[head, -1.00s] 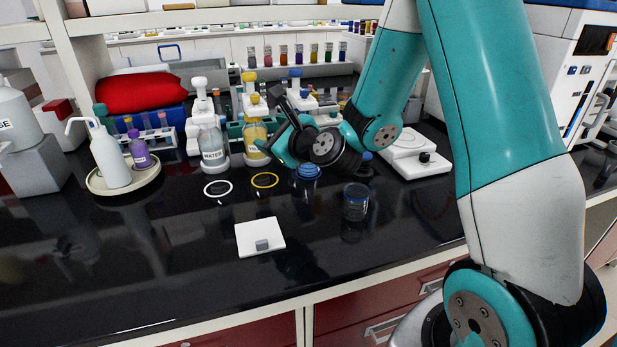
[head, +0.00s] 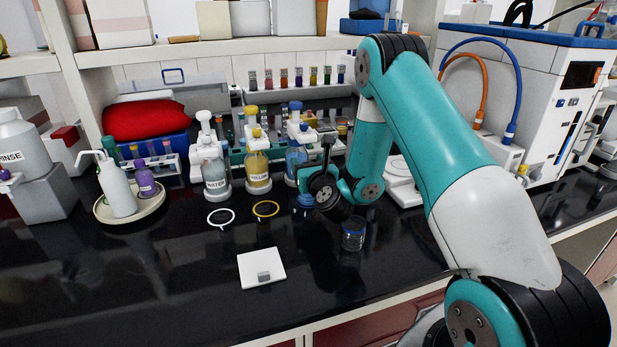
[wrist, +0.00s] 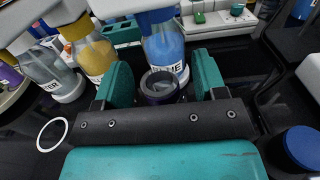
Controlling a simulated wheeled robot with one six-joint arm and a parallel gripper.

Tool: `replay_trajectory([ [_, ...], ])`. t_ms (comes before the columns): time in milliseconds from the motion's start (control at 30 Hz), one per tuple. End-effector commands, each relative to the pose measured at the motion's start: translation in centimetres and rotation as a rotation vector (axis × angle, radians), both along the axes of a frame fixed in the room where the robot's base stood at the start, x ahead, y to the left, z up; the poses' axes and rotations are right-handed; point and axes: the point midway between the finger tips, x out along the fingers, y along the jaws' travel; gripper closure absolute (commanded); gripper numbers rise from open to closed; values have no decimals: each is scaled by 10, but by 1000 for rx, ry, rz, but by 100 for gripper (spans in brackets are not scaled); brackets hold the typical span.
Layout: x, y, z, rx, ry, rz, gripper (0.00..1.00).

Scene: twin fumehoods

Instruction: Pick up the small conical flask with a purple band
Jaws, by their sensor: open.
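A small round-mouthed glass vessel with a dark purple-blue band (wrist: 161,87) stands on the black bench in the wrist view, in front of the blue-filled bottle (wrist: 165,48). I take it for the flask; its lower part is hidden by my gripper. My gripper (wrist: 162,76) is open, its two teal fingers on either side of the vessel, with a visible gap on each side. In the head view my gripper (head: 310,186) is low over the bench, and part of the vessel (head: 304,203) shows bluish just below it.
Yellow (head: 257,165) and water (head: 214,172) bottles stand left of the blue one. A blue-topped jar (head: 353,234) is close right of my gripper. A white plate (head: 262,268) lies in front. A tray (head: 128,212) holds a purple bottle (head: 143,180). The front-left bench is clear.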

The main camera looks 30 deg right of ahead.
Motion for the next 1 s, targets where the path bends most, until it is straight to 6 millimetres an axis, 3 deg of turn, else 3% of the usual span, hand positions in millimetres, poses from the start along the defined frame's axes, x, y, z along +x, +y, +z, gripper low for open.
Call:
replay_trajectory([
  [33, 4, -1, 8, 2, 2, 0, 35],
  [567, 16, -4, 0, 0, -1, 1, 35],
  [833, 16, -4, 0, 0, -1, 1, 97],
  [1000, 16, -4, 0, 0, -1, 1, 100],
])
